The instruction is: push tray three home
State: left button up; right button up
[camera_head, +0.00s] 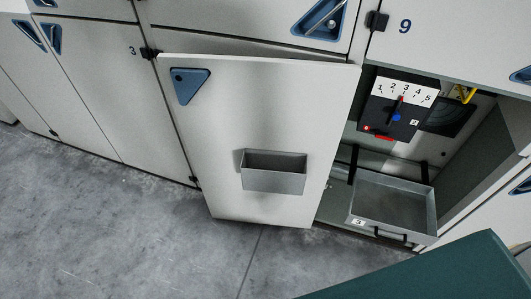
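Tray three (395,206) is a shallow, empty grey metal tray low in an open cabinet at the right. A small white label (359,222), which seems to read 3, is on its front edge at the left. A black handle (391,235) is on the same front edge. The tray appears to be pulled forward, with two black strips (353,164) behind it, but how far it sticks out is hard to tell. Neither of my grippers is in view, and nothing is seen touching the tray.
A white door (260,110) with a blue triangular recess and a grey bin (273,172) stands open left of the tray. A panel (398,108) numbered 1 to 5 is inside the cabinet. A dark teal surface (440,275) fills the lower right. Concrete floor (120,235) is clear at left.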

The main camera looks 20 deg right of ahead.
aim_at(386, 205)
jog(key=z, duration=1.95)
